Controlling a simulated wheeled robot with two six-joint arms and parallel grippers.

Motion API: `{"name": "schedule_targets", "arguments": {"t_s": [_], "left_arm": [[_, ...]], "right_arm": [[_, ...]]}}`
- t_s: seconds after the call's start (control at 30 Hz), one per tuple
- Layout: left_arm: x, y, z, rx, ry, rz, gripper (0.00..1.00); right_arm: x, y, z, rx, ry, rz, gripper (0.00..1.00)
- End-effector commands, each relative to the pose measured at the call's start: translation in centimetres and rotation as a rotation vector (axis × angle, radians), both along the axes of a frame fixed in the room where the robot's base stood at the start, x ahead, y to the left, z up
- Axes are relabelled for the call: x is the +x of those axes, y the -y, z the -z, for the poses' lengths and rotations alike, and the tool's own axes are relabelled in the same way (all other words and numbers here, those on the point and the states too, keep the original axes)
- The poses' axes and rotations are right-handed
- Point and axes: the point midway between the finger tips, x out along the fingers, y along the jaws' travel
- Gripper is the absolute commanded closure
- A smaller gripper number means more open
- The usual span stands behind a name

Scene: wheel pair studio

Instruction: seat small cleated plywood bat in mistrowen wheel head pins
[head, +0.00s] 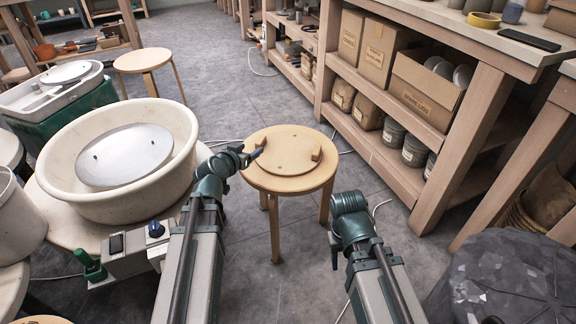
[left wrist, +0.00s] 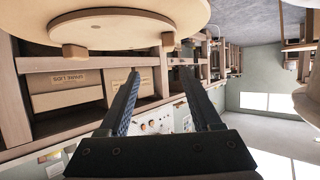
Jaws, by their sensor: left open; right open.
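The small plywood bat (head: 283,163) lies flat on a round wooden stool, with two upright wooden cleats near its rim. The left wrist view shows it from low down, upside down, with the cleats hanging from the disc (left wrist: 115,33). The grey wheel head (head: 126,155) sits bare inside the cream basin at left; small dark pin marks show on it. My left gripper (head: 254,153) is open and empty beside the bat's left edge, its fingers also in the left wrist view (left wrist: 160,75). My right gripper (head: 335,250) is open and empty, in front of the stool at right.
The bat's stool (head: 290,187) stands on open grey floor (head: 250,240). The cream splash basin (head: 80,207) has a high rim around the wheel head. Another stool (head: 143,61) is behind. Shelving with boxes (head: 425,88) lines the right; a dark plastic-covered lump (head: 510,280) is at front right.

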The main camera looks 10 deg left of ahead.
Motion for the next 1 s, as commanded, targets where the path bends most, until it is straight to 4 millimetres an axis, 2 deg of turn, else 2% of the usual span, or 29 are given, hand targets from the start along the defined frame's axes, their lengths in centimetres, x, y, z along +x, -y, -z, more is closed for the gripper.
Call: {"name": "schedule_targets", "arguments": {"t_s": [0.03,0.37,0.57,0.8,1.0], "left_arm": [[0.1,-0.5,0.6,0.002,0.01,-0.011,0.35],[0.7,-0.9,0.6,0.004,0.023,-0.02,0.35],[3.2,-0.7,1.8,0.003,0.022,-0.02,0.35],[7.4,-0.3,3.6,0.004,0.022,-0.019,0.35],[8.2,-0.1,3.7,0.003,0.021,-0.02,0.35]], "right_arm": [[0.0,0.0,0.8,0.0,0.0,0.0,0.5],[0.0,0.0,1.1,0.0,0.0,0.0,0.5],[0.0,0.0,2.3,0.0,0.0,0.002,0.5],[0.0,0.0,4.0,0.001,0.002,0.002,0.5],[0.0,0.0,4.1,0.001,0.002,0.002,0.5]]}}
